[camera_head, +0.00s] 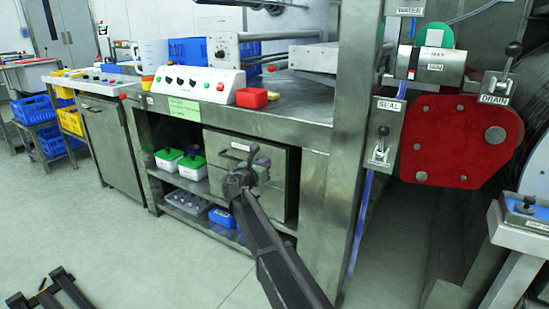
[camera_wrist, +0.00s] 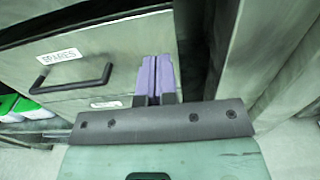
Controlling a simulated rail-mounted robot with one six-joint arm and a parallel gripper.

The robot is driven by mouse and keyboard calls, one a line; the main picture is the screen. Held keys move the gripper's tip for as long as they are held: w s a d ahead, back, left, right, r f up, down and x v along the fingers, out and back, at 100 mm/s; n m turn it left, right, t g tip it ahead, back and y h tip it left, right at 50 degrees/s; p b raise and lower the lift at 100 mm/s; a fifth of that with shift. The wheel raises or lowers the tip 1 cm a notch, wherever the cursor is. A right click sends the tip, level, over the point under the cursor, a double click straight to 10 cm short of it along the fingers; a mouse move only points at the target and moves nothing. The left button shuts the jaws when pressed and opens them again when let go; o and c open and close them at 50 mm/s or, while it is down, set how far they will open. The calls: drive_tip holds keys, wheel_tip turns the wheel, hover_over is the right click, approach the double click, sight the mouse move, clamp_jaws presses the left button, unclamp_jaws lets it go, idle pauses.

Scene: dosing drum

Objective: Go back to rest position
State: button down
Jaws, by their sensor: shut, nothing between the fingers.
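My gripper (camera_wrist: 155,80) shows in the wrist view with its two purple fingers pressed together and nothing between them. It is to the right of the black handle of a grey drawer (camera_wrist: 100,50) labelled SPARES, apart from the handle. In the head view my arm reaches up from the bottom edge, and its end is in front of the metal cabinet's drawer (camera_head: 292,185). The fingertips cannot be made out there.
A steel bench (camera_head: 285,122) carries a white control box (camera_head: 200,84) and a red bin (camera_head: 252,98). Green-lidded boxes (camera_head: 168,158) stand on the shelf left of the drawer. A red drum cover (camera_head: 460,140) with levers is at right. Open floor (camera_head: 150,250) lies at front left.

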drive_tip(key=v, duration=0.5)
drive_tip(key=s+d+f+m+g+y, duration=0.1)
drive_tip(key=s+d+f+m+g, duration=0.45)
drive_tip(key=s+m, duration=0.35)
drive_tip(key=s+d+f+m+g+y, duration=0.1)
drive_tip(key=s+d+f+m+g, duration=0.3)
drive_tip(key=s+d+f+m, duration=0.45)
drive_tip(key=s+d+m+g+y+p, duration=0.1)
drive_tip(key=s+d+m+g+y, duration=0.1)
drive_tip(key=s+d+m, duration=0.35)
drive_tip(key=s+d+m+g+y+p, duration=0.1)
drive_tip(key=s+d+m+g+y, duration=0.15)
drive_tip(key=s, duration=0.65)
drive_tip(key=s+d+m+g+y, duration=0.2)
drive_tip(key=s+d+m, duration=0.25)
drive_tip(key=s, duration=0.25)
wheel_tip(320, 180, up, 37)
drive_tip(key=w+p, duration=0.1)
drive_tip(key=p, duration=3.7)
drive_tip(key=shift+w, duration=0.25)
